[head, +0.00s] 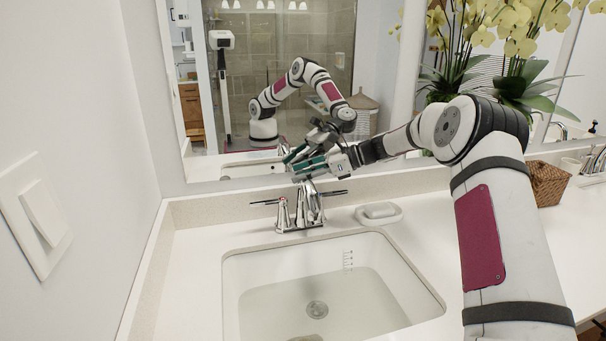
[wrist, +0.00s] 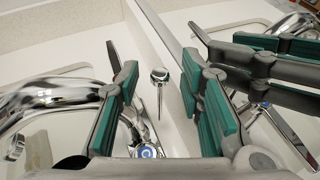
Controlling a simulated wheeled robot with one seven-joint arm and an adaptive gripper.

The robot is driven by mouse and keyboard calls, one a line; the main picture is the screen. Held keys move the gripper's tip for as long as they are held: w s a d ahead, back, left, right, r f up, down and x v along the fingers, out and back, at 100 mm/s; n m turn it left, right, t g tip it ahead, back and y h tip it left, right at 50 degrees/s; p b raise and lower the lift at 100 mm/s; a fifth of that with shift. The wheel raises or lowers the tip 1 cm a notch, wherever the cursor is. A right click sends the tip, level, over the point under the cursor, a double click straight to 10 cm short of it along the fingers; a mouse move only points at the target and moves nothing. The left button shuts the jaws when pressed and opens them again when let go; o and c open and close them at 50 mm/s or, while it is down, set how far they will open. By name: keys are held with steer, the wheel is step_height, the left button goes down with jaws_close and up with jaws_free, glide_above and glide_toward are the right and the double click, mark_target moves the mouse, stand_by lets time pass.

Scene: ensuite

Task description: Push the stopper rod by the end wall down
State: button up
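The stopper rod (wrist: 159,76) shows in the wrist view as a thin chrome rod with a round knob, behind the faucet and close to the mirror. Its knob is raised above the counter. My gripper (wrist: 160,95) is open, with one teal-padded finger on each side of the rod in that view and a gap on both sides. It holds nothing. In the head view my gripper (head: 298,161) is above and behind the chrome faucet (head: 312,204). I cannot pick out the rod there among the faucet parts and my gripper.
The basin (head: 250,265) appears to hold water over its drain (head: 317,310), with a brownish object at its near edge. A soap dish (head: 379,213) stands right of the faucet. The mirror (head: 240,100) is close behind my gripper. The end wall (head: 90,120) is at left.

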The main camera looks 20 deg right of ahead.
jaws_close()
steer(key=shift+f+b, duration=0.45)
steer(key=shift+f, duration=1.05)
jaws_free()
steer(key=shift+r, duration=0.1)
